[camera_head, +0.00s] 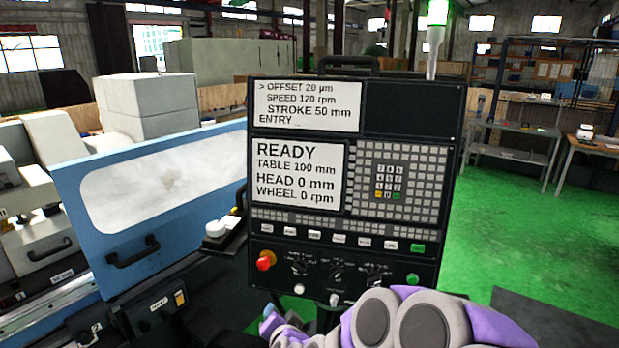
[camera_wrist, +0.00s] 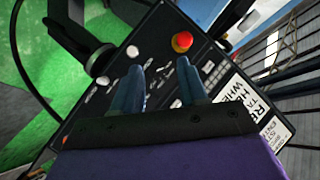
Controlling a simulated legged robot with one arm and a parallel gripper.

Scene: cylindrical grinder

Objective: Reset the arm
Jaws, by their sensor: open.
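My gripper (camera_wrist: 160,66) is open, its two blue fingers apart with nothing between them. In the wrist view it is in front of the lower part of the black control panel (camera_wrist: 205,55), and the red emergency knob (camera_wrist: 182,42) shows just beyond the right fingertip. I cannot tell whether the fingers touch the panel. In the head view my purple and grey arm crosses the bottom, below the control panel (camera_head: 400,120). The panel's screen (camera_head: 298,175) reads READY, table 100 mm, head 0 mm, wheel 0 rpm. The red knob (camera_head: 266,261) is at its lower left.
A blue machine door (camera_head: 75,195) with a window and black handle (camera_head: 134,251) stands left of the panel. Grey machine parts (camera_head: 150,105) are behind it. A lit green lamp (camera_head: 437,14) tops the panel. Open green floor (camera_head: 500,225) and workbenches (camera_head: 515,130) lie to the right.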

